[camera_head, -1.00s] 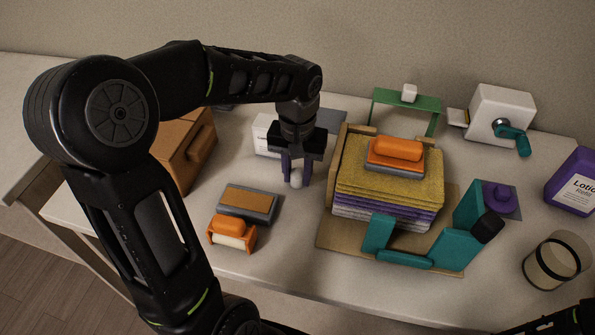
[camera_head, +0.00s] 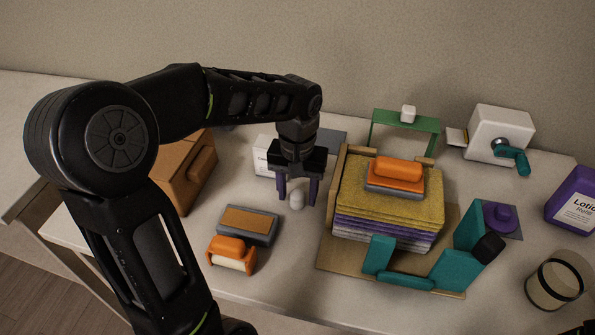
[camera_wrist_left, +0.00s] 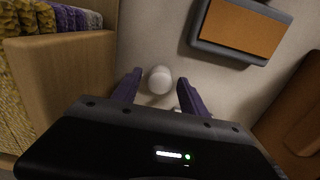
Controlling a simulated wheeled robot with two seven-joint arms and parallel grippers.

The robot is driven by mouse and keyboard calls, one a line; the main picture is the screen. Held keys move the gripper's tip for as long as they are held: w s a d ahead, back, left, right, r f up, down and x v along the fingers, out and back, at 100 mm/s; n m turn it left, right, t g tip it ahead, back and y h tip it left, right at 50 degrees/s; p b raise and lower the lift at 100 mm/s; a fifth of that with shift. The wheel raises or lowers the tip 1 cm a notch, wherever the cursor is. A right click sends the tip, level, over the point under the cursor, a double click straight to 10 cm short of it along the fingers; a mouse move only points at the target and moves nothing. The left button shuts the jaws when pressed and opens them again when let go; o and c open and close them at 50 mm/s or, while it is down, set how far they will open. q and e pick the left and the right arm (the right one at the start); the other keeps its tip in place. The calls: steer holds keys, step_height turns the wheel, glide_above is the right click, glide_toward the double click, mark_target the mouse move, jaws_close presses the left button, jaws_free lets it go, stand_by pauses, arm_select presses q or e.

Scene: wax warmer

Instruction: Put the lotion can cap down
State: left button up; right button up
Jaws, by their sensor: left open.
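A purple square lid with a round knob (camera_head: 501,217) lies on the table at the right and looks like the lotion can cap. The clear can with a dark band (camera_head: 556,280) stands at the right edge, open at the top. My left gripper (camera_head: 298,192) is open, far left of that lid, low over the table. A small white rounded piece (camera_head: 297,200) sits at its fingertips; in the left wrist view this piece (camera_wrist_left: 160,79) lies between the spread purple fingers (camera_wrist_left: 160,85), with gaps on both sides.
Right of my left gripper is a wooden holder with stacked cloths (camera_head: 388,205) and an orange-handled block (camera_head: 398,170). A sanding block (camera_head: 248,224), an orange roller (camera_head: 231,254) and a brown box (camera_head: 187,180) are left. A purple lotion refill (camera_head: 572,200) stands far right.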

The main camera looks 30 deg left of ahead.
mark_target(298, 194)
arm_select(q)
step_height(298, 194, up, 12)
steer(key=shift+f, duration=0.25)
stand_by(0.9)
